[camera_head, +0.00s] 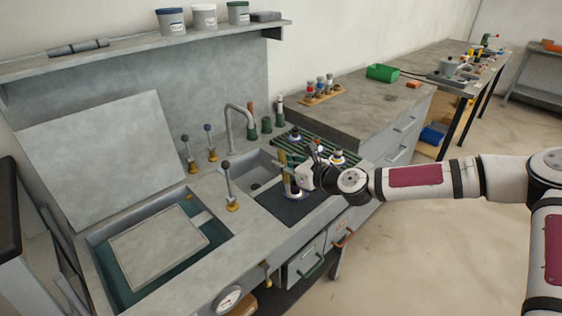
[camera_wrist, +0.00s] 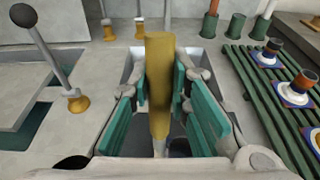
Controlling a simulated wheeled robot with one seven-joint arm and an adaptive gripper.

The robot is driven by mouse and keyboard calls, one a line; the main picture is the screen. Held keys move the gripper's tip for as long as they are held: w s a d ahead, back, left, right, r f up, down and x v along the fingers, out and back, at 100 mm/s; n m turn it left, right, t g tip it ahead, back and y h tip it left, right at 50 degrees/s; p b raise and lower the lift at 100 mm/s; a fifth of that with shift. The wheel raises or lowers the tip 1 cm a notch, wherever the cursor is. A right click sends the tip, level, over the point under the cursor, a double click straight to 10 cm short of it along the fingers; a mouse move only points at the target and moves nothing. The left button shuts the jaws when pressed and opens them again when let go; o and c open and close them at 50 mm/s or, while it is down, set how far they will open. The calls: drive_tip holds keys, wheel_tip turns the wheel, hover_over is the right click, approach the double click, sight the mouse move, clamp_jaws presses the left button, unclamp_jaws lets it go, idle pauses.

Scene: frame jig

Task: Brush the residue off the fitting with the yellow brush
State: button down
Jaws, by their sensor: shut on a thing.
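My gripper (camera_wrist: 159,92) is shut on the yellow brush (camera_wrist: 158,75), with its teal finger pads on both sides of the upright handle. In the head view my gripper (camera_head: 296,180) is over the dark mat (camera_head: 277,208) at the right end of the sink bench. The brush's lower end is hidden behind my gripper. A small fitting with a pale, blue-edged base (camera_head: 296,196) shows on the mat just under my gripper; I cannot tell whether the brush touches it. Any residue is too small to see.
A ball-topped lever (camera_head: 229,185) stands left of my gripper, and a tap (camera_head: 240,120) stands behind. An open basin (camera_head: 215,232) lies at the left.

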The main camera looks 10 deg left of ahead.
drive_tip(key=shift+d, duration=0.1)
drive_tip(key=shift+s+d+p, duration=0.45)
drive_tip(key=shift+s+d, duration=0.4)
drive_tip(key=shift+d, duration=0.1)
wheel_tip(320, 180, up, 7)
drive_tip(key=p, duration=0.4)
idle(0.3)
